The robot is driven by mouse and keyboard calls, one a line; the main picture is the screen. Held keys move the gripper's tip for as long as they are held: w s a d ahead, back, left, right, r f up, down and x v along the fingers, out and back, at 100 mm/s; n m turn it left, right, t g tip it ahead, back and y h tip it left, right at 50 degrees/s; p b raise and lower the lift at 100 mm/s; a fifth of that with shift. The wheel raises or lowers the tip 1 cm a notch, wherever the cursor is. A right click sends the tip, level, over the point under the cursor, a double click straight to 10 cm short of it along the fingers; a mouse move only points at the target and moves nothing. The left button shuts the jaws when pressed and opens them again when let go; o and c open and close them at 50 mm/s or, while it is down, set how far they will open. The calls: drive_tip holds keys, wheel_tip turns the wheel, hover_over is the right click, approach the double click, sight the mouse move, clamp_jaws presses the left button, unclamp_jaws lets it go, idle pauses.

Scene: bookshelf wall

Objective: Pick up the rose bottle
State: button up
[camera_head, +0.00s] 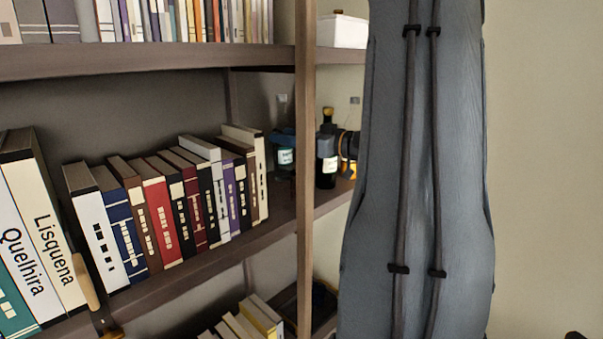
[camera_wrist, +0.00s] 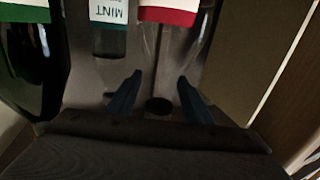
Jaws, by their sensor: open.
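In the wrist view my gripper (camera_wrist: 160,76) is open, with its two dark blue fingers on either side of a clear bottle neck. This neck belongs to a bottle with a red and white label (camera_wrist: 168,14), seen upside down, with a dark round cap (camera_wrist: 158,105) between the fingers. I cannot tell whether the fingers touch it. No label reading "rose" is legible. In the head view a dark bottle with a pale label (camera_head: 327,163) stands on the middle shelf. Dark and orange parts beside it are partly hidden by the grey column.
A bottle labelled MINT (camera_wrist: 108,38) stands close beside the red-labelled one, and a green-labelled bottle (camera_wrist: 25,12) is at the left. Rows of books (camera_head: 165,205) fill the shelf left of the wooden upright (camera_head: 305,170). A white box (camera_head: 341,31) is on the shelf above.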

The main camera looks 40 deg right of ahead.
clamp_jaws()
drive_tip(key=shift+r, duration=0.2)
idle(0.3)
drive_tip(key=shift+r+b, duration=1.3)
drive_tip(key=shift+r, duration=2.05)
drive_tip(key=s+d+b, duration=0.1)
drive_tip(key=s+b, duration=0.3)
drive_tip(key=s, duration=1.6)
drive_tip(key=shift+d, duration=0.3)
